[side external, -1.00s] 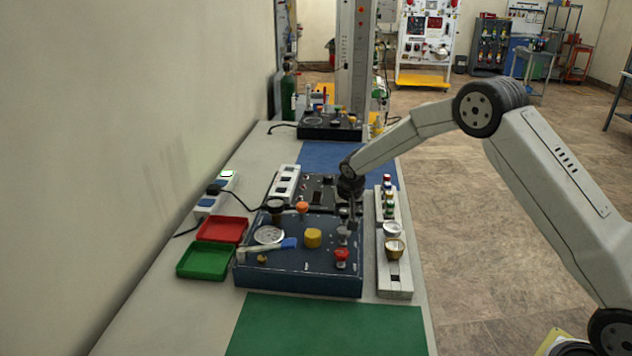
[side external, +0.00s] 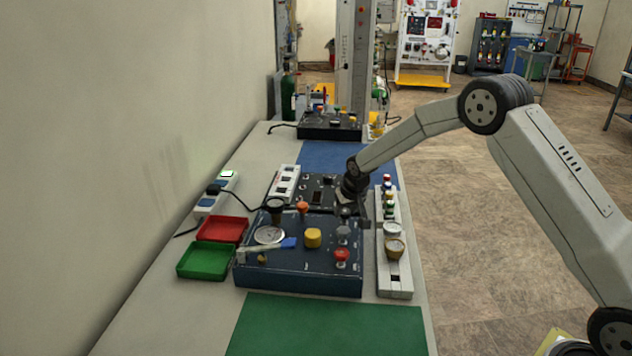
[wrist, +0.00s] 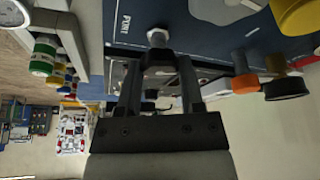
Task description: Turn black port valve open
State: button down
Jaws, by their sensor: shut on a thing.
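The dark blue trainer panel (side external: 300,272) lies on the bench, with a yellow knob (side external: 313,238), a red knob (side external: 341,255), a grey knob (side external: 343,231) and a dial gauge (side external: 269,235) on top. My gripper (side external: 346,211) is at the panel's far right corner, beyond the grey knob. In the wrist view my gripper (wrist: 158,68) is shut on the black port valve (wrist: 158,58), a dark piece between the fingers, beside the PORT lettering. A silver fitting (wrist: 157,37) sits just past it. The fingers and wrist largely hide the valve in the side view.
A white rail (side external: 394,278) with several fittings stands close on the right. A red tray (side external: 221,229) and a green tray (side external: 203,260) lie to the left. Another dark panel (side external: 322,188) is behind. The green mat (side external: 325,325) in front is bare.

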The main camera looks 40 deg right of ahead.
jog(key=shift+d+n+y, duration=0.1)
jog(key=shift+n+y, duration=0.45)
jog(key=shift+n, duration=0.8)
jog(key=shift+n+y, duration=0.55)
jog(key=shift+n, duration=0.8)
jog(key=n+y, duration=0.1)
jog(key=n, duration=0.1)
jog(key=n+y, duration=0.1)
jog(key=n, duration=0.2)
jog(key=shift+d+g, duration=0.1)
jog(key=shift+g, duration=0.2)
jog(key=n+g, duration=0.1)
jog(key=n, duration=0.1)
jog(key=n+y, duration=0.1)
jog(key=n, duration=0.2)
jog(key=shift+w+n+g, duration=0.1)
jog(key=shift+n+g, duration=0.2)
jog(key=shift+g, duration=0.1)
jog(key=n+g, duration=0.1)
jog(key=n, duration=0.1)
jog(key=n+g, duration=0.1)
jog(key=n, duration=0.2)
jog(key=shift+w+d+y, duration=0.1)
jog(key=shift+y, duration=0.2)
jog(key=shift+n, duration=0.3)
jog(key=shift+c, duration=1.1)
grip_release()
